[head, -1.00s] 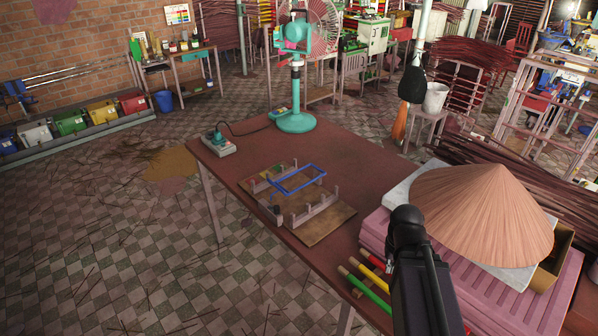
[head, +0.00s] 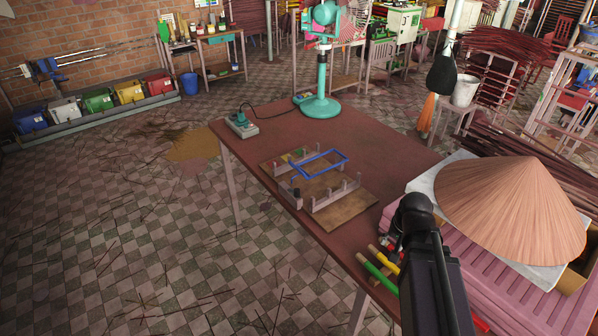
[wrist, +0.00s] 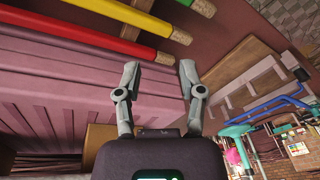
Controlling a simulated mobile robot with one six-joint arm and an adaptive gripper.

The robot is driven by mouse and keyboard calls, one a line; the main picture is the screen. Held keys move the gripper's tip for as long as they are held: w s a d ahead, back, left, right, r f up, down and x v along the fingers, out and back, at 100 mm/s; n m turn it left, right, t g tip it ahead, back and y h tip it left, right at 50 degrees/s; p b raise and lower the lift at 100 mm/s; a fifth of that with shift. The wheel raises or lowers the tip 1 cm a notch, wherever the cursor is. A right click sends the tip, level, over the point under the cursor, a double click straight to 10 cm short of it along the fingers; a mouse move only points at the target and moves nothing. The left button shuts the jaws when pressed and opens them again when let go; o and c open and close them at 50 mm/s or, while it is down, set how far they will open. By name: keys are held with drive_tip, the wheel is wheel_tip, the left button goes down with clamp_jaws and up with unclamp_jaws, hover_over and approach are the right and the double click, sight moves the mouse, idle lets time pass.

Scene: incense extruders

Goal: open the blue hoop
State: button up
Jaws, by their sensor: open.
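The blue hoop (head: 326,169) is a thin rectangular frame on a brown wooden board (head: 345,207) with upright slotted rails, on the table. It spans the board's far part, seeming to lie about flat; its hinge is not clear. In the wrist view the hoop (wrist: 258,112) shows at the right, partly cut off among the fixture's parts. My gripper (wrist: 158,70) is open and empty, its two grey fingers apart beside the ribbed pink surface, away from the hoop. In the head view my dark arm stands at the lower right and hides most of the gripper.
The red-brown table (head: 375,136) has bare space behind the board. Green (head: 379,278) and yellow rods lie near my arm.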

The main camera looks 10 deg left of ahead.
drive_tip(key=w+a+f+m+t+y+b, duration=0.3)
drive_tip(key=w+a+m+t+b, duration=0.25)
drive_tip(key=w+a, duration=0.7)
drive_tip(key=m+t+y+b, duration=0.4)
drive_tip(key=m+t+b, duration=0.25)
drive_tip(key=m, duration=0.45)
approach(297, 169)
drive_tip(key=s+d+r, duration=0.1)
drive_tip(key=s, duration=0.1)
drive_tip(key=shift+d+g+b, duration=0.15)
drive_tip(key=shift+g+b, duration=0.15)
drive_tip(key=shift+b, duration=0.1)
drive_tip(key=shift+w, duration=0.1)
drive_tip(key=b+x, duration=0.3)
drive_tip(key=x, duration=1)
drive_tip(key=shift+w+f, duration=0.2)
clamp_jaws()
